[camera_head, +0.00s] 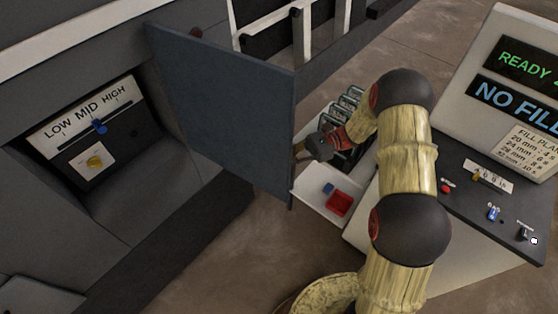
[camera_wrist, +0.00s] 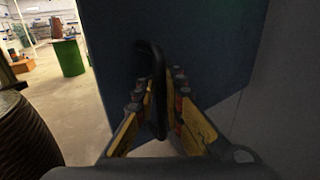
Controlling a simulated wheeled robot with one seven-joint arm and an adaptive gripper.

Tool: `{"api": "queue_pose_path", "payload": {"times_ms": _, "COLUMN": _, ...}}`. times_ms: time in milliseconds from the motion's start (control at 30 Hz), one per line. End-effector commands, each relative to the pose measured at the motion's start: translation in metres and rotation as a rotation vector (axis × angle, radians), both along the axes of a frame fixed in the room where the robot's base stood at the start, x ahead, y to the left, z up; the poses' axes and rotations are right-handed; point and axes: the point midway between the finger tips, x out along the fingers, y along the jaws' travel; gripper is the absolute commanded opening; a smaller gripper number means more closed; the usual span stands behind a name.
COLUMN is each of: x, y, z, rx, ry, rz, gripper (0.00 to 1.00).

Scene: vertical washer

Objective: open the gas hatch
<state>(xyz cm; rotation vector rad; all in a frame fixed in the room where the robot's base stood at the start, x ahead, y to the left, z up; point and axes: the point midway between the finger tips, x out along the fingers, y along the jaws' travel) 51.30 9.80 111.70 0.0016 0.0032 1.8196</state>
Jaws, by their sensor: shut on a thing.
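The gas hatch is a dark blue-grey panel (camera_head: 225,105) that stands swung out from the machine, with its recess uncovered at left. The panel also fills the middle of the wrist view (camera_wrist: 210,50). A black loop handle (camera_wrist: 150,65) sticks out from the panel's face. My gripper (camera_wrist: 158,100) is shut on this handle, with a finger on each side of it. In the head view my gripper (camera_head: 305,149) is at the panel's right edge, and its fingertips and the handle are largely hidden there.
Inside the recess are a LOW MID HIGH slider (camera_head: 100,126) and a yellow knob (camera_head: 95,162). A white tray (camera_head: 310,188) with red and blue blocks and a rack of cylinders (camera_head: 345,125) stand behind my gripper. A control console (camera_head: 490,190) is at right.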

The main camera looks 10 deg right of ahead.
Motion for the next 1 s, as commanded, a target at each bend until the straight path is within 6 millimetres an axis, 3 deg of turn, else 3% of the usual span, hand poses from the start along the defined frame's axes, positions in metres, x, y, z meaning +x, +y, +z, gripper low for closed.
{"api": "queue_pose_path", "payload": {"times_ms": 167, "x": -0.002, "y": -0.001, "z": -0.003, "rx": -0.004, "ry": 0.006, "rz": 0.002, "gripper": 0.0}}
{"api": "queue_pose_path", "payload": {"times_ms": 200, "x": -0.002, "y": -0.001, "z": -0.003, "rx": -0.004, "ry": 0.006, "rz": 0.002, "gripper": 0.1}}
{"api": "queue_pose_path", "payload": {"times_ms": 467, "x": -0.001, "y": 0.0, "z": -0.001, "rx": -0.002, "ry": 0.003, "rz": 0.001, "gripper": 0.25}}
{"api": "queue_pose_path", "payload": {"times_ms": 800, "x": 0.0, "y": -0.002, "z": -0.001, "rx": -0.001, "ry": 0.001, "rz": 0.0, "gripper": 0.25}}
{"api": "queue_pose_path", "payload": {"times_ms": 1000, "x": 0.007, "y": -0.027, "z": -0.001, "rx": -0.001, "ry": 0.0, "rz": -0.003, "gripper": 0.25}}
